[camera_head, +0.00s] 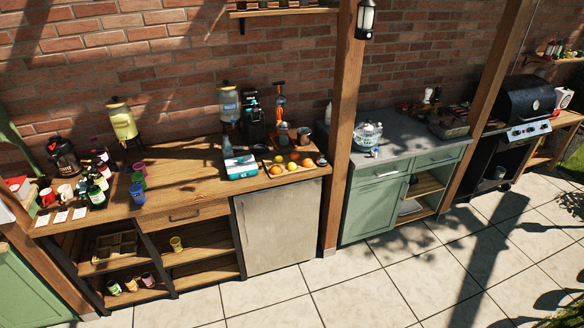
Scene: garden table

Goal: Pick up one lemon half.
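A light board (284,174) with several small yellow and orange fruits lies on the wooden counter, left of the post. One yellow piece (279,158) is at the back of the board, and another yellow piece (292,166) is near its middle. Orange fruits (307,163) lie around them. The fruits are too small to tell which are lemon halves and which are whole. My gripper is not in view.
A blue and white box (241,167) stands just left of the fruit board. A juicer-like device with an orange upright (280,104) and a dark machine (252,119) stand behind it. A wooden post (344,120) rises to the right. The counter's middle (180,175) is mostly clear.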

